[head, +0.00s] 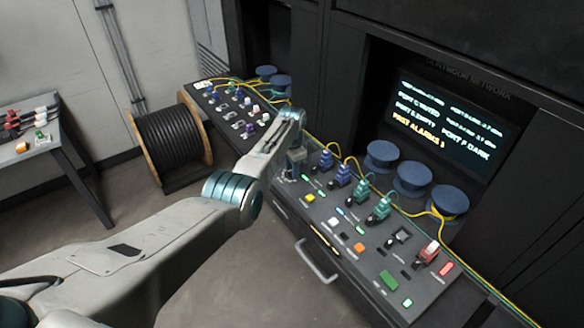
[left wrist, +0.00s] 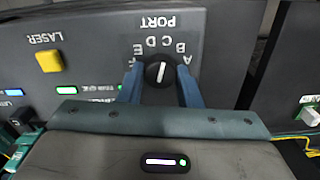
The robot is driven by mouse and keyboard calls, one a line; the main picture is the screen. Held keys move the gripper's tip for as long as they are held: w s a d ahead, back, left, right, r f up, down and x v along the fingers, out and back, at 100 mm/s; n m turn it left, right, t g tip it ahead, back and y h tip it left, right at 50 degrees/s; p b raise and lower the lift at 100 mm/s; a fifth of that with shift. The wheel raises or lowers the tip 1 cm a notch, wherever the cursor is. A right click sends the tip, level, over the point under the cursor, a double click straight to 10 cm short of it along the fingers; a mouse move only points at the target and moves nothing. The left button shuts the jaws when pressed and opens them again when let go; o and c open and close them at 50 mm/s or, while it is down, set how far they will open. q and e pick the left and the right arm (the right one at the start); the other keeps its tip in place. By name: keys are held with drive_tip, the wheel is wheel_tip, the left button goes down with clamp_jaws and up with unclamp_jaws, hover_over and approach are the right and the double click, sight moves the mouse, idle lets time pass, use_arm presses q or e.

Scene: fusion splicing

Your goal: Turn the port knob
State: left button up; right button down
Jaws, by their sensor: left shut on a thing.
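The port knob (left wrist: 158,74) is a small round black dial with a white line, under the word PORT on the dark panel (left wrist: 95,40). Letters A to F run around it, upside down in the left wrist view. The white line points roughly toward C. My left gripper (left wrist: 160,92) has its two blue fingers on either side of the knob, shut on it. In the head view my left gripper (head: 297,158) is down at the console, and the knob is hidden there. My right gripper is in neither view.
A yellow LASER button (left wrist: 49,61) is beside the knob. Blue spools (head: 413,178) stand behind. A screen (head: 446,120) shows port text. A cable drum (head: 172,137) stands on the floor.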

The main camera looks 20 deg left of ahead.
use_arm(q)
drive_tip(key=shift+w+r, duration=0.1)
drive_tip(key=shift+r, duration=0.05)
drive_tip(key=o, duration=1)
wheel_tip(320, 180, up, 11)
drive_tip(key=b, duration=0.2)
drive_tip(key=shift+b, duration=0.3)
